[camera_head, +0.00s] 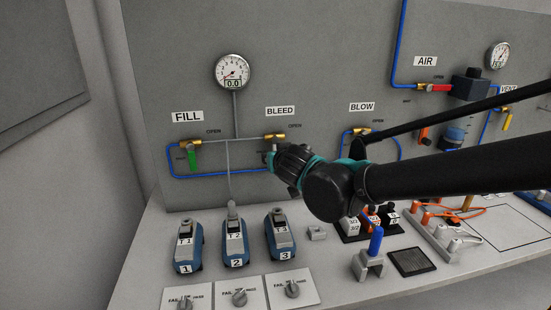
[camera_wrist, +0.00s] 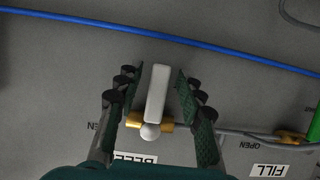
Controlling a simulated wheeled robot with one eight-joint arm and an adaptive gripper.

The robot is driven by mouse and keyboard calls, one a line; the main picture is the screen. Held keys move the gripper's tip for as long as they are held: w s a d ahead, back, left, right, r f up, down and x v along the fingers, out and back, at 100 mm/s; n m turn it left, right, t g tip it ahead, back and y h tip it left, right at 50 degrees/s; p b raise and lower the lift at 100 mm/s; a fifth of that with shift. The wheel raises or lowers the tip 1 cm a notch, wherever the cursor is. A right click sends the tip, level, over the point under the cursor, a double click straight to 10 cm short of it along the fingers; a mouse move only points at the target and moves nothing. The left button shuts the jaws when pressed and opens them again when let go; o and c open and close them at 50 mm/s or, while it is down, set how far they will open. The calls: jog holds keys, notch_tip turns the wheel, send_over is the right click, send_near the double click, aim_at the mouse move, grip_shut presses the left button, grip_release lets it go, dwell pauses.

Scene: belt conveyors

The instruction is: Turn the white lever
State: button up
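The white lever (camera_wrist: 157,92) belongs to the brass valve (camera_wrist: 167,127) under the BLEED label, on the grey wall panel. In the wrist view the lever stands between the two dark green fingers of my gripper (camera_wrist: 158,88). A gap shows on each side of the lever, so my gripper is open around it and not clamped. A round white knob sits at the lever's valve end. In the head view my gripper (camera_head: 272,160) is at the panel just below the BLEED valve (camera_head: 274,136) and hides the lever.
The FILL valve with a green lever (camera_head: 193,160) is to the left, and the BLOW valve (camera_head: 357,131) to the right. Blue tubing (camera_head: 222,176) runs along the panel. Blue numbered devices (camera_head: 235,243) and a blue-handled clamp (camera_head: 373,255) stand on the table below.

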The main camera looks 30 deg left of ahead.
jog(key=v, duration=1.2)
jog(key=shift+f, duration=0.15)
